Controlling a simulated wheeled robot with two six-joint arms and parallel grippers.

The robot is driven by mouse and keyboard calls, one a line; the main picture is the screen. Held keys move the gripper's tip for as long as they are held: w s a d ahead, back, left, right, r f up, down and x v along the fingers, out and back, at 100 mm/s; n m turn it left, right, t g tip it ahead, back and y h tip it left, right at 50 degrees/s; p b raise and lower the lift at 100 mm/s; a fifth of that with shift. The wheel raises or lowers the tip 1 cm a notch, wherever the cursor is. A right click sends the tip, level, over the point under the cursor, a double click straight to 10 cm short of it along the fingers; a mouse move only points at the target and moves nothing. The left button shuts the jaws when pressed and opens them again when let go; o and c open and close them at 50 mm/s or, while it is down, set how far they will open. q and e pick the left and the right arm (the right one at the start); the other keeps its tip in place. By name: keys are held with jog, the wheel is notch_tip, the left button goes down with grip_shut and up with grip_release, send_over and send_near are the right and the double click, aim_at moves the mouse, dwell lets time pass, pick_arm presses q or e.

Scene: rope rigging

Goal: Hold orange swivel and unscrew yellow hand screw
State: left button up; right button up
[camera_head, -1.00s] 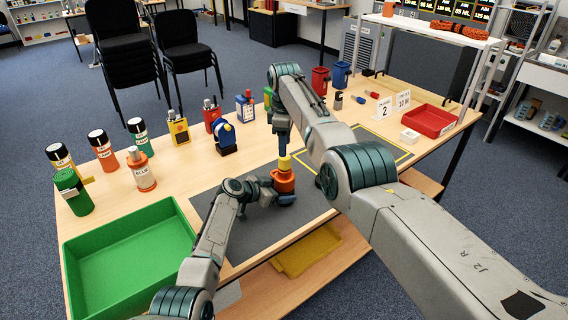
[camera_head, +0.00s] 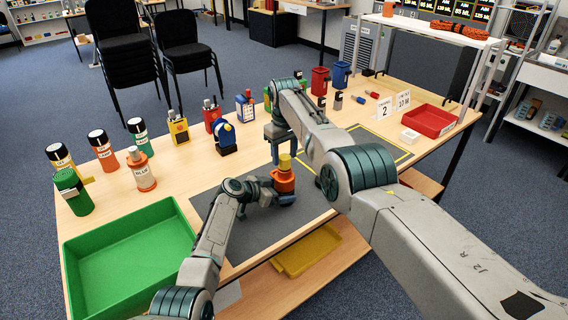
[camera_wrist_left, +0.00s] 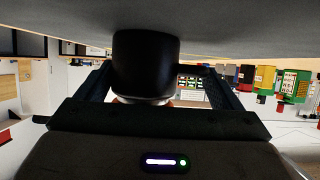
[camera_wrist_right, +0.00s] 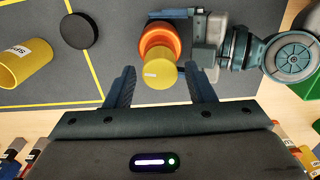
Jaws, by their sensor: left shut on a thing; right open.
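The orange swivel (camera_head: 284,182) stands upright on the grey mat, with the yellow hand screw (camera_head: 284,161) on its top. My left gripper (camera_head: 272,190) is shut on the swivel from the left, low at its side; the right wrist view shows its jaws (camera_wrist_right: 205,52) against the orange body (camera_wrist_right: 157,38). In the left wrist view a dark, shadowed part (camera_wrist_left: 145,65) fills the space between the fingers. My right gripper (camera_head: 281,153) is open above the screw. In the right wrist view the yellow screw (camera_wrist_right: 160,75) shows between its spread fingers, apart from both.
A green tray (camera_head: 130,250) is at the front left and a red tray (camera_head: 430,120) at the right. Several bottles and holders line the back edge.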

jog(key=n, duration=0.5)
jog(key=shift+f, duration=0.25)
jog(key=n, duration=0.5)
jog(key=m, duration=1)
jog(key=shift+c, duration=0.4)
jog(key=c, duration=0.7)
jog(key=n, duration=1)
jog(key=shift+r, duration=0.1)
